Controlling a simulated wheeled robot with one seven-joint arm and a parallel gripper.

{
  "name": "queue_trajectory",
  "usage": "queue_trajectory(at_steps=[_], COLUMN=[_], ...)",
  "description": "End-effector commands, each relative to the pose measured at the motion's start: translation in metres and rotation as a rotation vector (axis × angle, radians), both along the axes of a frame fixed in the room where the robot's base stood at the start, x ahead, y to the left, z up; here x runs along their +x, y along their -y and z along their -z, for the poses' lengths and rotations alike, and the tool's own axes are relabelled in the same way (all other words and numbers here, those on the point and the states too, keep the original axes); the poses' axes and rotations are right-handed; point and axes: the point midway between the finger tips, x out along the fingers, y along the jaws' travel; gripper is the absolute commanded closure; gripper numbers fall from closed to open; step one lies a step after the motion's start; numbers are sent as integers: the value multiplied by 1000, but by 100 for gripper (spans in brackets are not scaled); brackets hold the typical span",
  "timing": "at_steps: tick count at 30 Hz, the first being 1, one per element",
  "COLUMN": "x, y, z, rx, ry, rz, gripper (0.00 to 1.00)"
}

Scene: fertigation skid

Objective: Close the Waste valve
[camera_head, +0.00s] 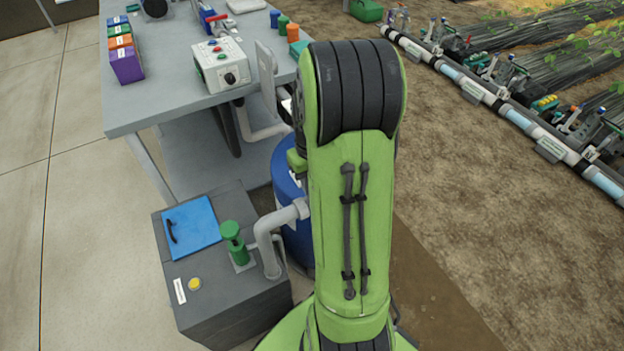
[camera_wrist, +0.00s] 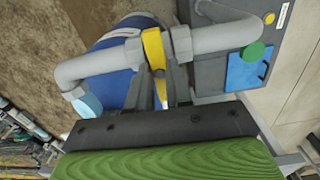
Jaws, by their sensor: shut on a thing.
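In the wrist view a grey pipe (camera_wrist: 105,62) runs over a blue barrel and bends at both sides. A yellow valve handle (camera_wrist: 153,48) sits between two grey pipe unions and lies across the pipe's line in the picture. I see no label on it. My gripper (camera_wrist: 160,78) has its two dark fingers closed on the lower part of the yellow handle. In the head view my green arm hides the gripper and the valve handle. The grey pipe (camera_head: 265,240) shows there left of my arm.
The blue barrel (camera_head: 288,188) stands behind my arm. A grey box (camera_head: 220,310) with a blue lid (camera_head: 192,226) and green pump (camera_head: 235,243) is beside it. A workbench (camera_head: 165,102) with a control box (camera_head: 222,64) stands behind. Drip manifold pipes (camera_head: 482,94) lie at right on soil.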

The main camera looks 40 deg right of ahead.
Motion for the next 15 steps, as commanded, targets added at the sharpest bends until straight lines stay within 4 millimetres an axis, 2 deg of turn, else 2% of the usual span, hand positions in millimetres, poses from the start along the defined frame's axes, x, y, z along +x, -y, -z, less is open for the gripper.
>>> queue_trajectory(at_steps=[2,3,7,15], x=[0,0,0,0], y=[0,0,0,0], z=[0,0,0,-1], rx=[-1,-2,0,-1], ry=[1,2,1,2], rz=[2,2,1,-1], gripper=[100,74,55,55])
